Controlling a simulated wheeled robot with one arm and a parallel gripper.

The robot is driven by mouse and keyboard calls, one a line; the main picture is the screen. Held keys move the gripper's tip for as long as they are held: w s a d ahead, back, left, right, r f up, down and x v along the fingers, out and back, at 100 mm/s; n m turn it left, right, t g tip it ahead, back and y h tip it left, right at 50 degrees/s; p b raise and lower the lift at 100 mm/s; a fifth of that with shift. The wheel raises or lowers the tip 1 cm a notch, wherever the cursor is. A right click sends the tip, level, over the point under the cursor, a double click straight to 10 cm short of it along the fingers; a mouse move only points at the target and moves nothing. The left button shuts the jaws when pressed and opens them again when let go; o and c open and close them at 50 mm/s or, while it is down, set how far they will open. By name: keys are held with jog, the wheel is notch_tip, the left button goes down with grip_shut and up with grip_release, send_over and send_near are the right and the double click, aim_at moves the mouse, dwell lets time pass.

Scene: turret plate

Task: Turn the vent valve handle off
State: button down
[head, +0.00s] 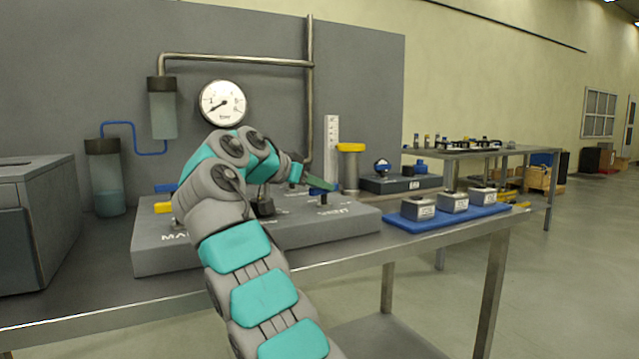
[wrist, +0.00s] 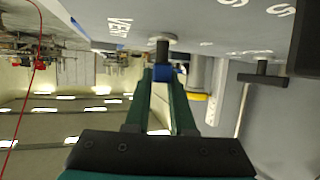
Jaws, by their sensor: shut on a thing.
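The grey valve plate (head: 180,258) lies on the bench with its VENT label at the right front. The vent valve (wrist: 162,48) has a dark stem standing on the plate beside that label, seen upside down in the wrist view. The blue vent valve handle (wrist: 180,72) shows at my fingertips, largely covered by them. My gripper (head: 322,185) is shut on this handle, just above the stem; its two green fingers also show in the wrist view (wrist: 163,80).
A yellow handle (head: 163,207) and a blue handle (head: 166,188) are at the plate's left. A yellow-topped post (head: 350,165) stands close behind my gripper. A gauge (head: 222,103) is on the back panel. A blue mat (head: 420,224) with grey blocks lies right.

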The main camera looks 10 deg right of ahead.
jog(key=shift+a+r, duration=0.1)
jog(key=shift+r, duration=0.2)
jog(key=shift+f+m+h+p, duration=0.3)
jog(key=c, duration=0.8)
grip_release()
jog(key=shift+o, duration=0.2)
